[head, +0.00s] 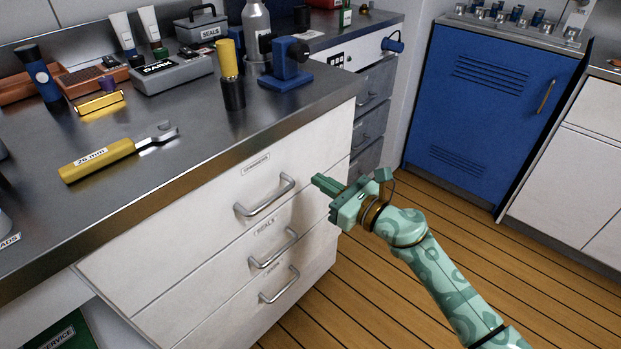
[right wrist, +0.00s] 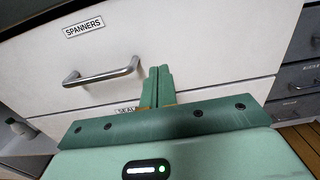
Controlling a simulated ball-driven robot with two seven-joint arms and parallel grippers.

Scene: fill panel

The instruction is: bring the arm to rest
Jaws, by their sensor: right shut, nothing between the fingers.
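My right arm, pale green with darker patterns, comes in from the lower right in the head view. Its gripper (head: 318,182) is in the air in front of the white drawer unit, to the right of the top drawer's handle (head: 265,196). In the right wrist view the two green fingers (right wrist: 158,72) are together, shut and empty. They point at the drawer fronts, and the handle of the drawer labelled SPANNERS (right wrist: 103,76) lies to their left, apart from them. My left gripper does not show.
A yellow 26 mm spanner (head: 105,157) lies on the steel worktop (head: 190,190). A yellow-and-black tool (head: 231,80) and a blue vise (head: 288,65) stand near its edge. All three drawers look shut. A blue cabinet (head: 485,110) stands beyond the open wooden floor (head: 410,180).

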